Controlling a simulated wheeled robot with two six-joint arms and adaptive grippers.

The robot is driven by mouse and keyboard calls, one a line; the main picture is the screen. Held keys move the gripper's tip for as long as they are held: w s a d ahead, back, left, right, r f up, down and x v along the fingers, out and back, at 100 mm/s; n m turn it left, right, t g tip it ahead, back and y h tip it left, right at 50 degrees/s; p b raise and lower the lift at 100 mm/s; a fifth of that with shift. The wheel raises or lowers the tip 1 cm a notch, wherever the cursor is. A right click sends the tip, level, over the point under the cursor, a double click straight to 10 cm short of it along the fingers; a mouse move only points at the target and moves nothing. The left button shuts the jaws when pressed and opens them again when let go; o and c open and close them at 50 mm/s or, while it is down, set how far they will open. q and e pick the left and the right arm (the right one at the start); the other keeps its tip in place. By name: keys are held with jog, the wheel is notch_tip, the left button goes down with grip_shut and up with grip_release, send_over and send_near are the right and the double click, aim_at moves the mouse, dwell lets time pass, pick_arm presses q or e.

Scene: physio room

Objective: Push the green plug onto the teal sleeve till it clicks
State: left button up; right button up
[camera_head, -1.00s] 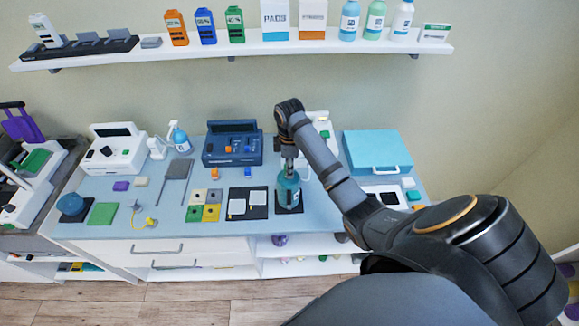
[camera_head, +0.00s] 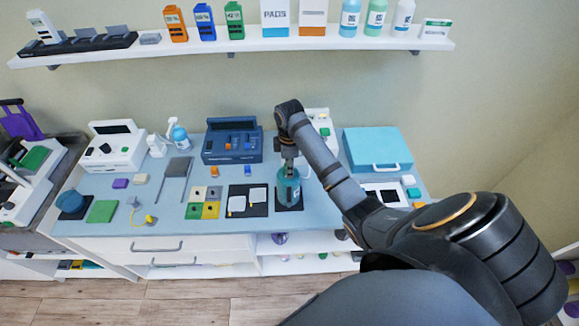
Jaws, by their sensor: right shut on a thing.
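The teal sleeve (camera_head: 287,193) stands upright on a dark square mat (camera_head: 297,206) at the front of the blue bench. My right gripper (camera_head: 288,170) points straight down directly over the sleeve, with its fingertips at the sleeve's top. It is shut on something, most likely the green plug. The plug itself is hidden by the fingers or too small to make out, so I cannot tell how it sits against the sleeve. My left gripper is not in view.
To the left lie white pads on a dark mat (camera_head: 233,208) and a tile of coloured squares (camera_head: 195,211). A navy console (camera_head: 232,147) stands behind. A teal case (camera_head: 375,150) is at the back right, beyond my right forearm. A shelf (camera_head: 250,45) runs along the wall above.

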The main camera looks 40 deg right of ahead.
jog(key=shift+p, duration=0.4)
dwell(0.8)
jog(key=shift+s+f, duration=0.1)
jog(key=shift+f, duration=0.05)
dwell(1.1)
dwell(1.6)
jog(key=o, duration=0.9)
jog(key=shift+o, duration=0.2)
